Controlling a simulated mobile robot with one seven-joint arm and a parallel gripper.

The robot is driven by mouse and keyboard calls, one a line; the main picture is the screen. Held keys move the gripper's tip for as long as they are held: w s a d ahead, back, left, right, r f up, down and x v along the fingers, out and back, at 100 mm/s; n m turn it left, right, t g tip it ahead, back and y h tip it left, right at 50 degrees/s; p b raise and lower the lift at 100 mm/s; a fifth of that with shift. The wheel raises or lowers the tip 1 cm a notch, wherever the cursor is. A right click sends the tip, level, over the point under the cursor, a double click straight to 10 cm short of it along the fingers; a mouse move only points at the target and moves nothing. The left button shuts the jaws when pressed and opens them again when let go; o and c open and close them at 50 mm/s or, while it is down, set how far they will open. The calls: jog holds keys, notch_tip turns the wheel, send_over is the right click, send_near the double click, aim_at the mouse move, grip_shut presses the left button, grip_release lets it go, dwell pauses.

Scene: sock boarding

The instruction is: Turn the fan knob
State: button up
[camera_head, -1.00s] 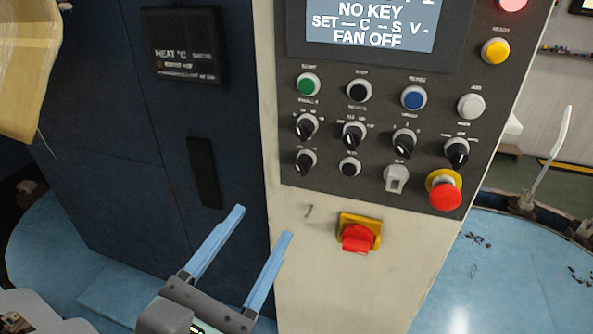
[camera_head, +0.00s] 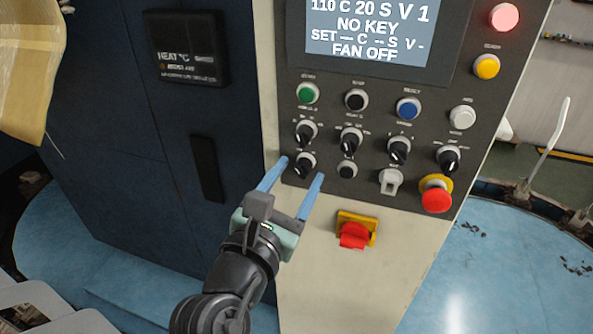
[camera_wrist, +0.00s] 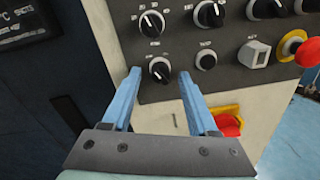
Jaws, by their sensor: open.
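The control panel (camera_head: 378,187) has several black knobs with white pointers; their labels are too small to read, so I cannot tell by label which is the fan knob. My gripper (camera_head: 300,170) is open, its blue fingers pointing at the lower-left knob (camera_head: 304,163). In the wrist view this knob (camera_wrist: 160,69) appears between and just beyond the fingertips of my gripper (camera_wrist: 160,76). No contact is visible. The screen (camera_head: 370,30) reads "NO KEY" and "FAN OFF".
A small button (camera_head: 347,169) and a key switch (camera_head: 390,181) lie right of that knob. A red emergency stop (camera_head: 436,200) is further right. A red rotary switch on a yellow plate (camera_head: 354,233) sits below. A dark cabinet (camera_head: 110,110) stands left.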

grip_shut()
dwell(0.3)
jog(key=shift+m, duration=0.3)
jog(key=m, duration=0.5)
jog(key=shift+r+p, duration=0.1)
jog(key=shift+p, duration=0.2)
jog(key=m, duration=0.6)
jog(key=shift+b, duration=0.4)
jog(key=shift+r, duration=0.1)
grip_release()
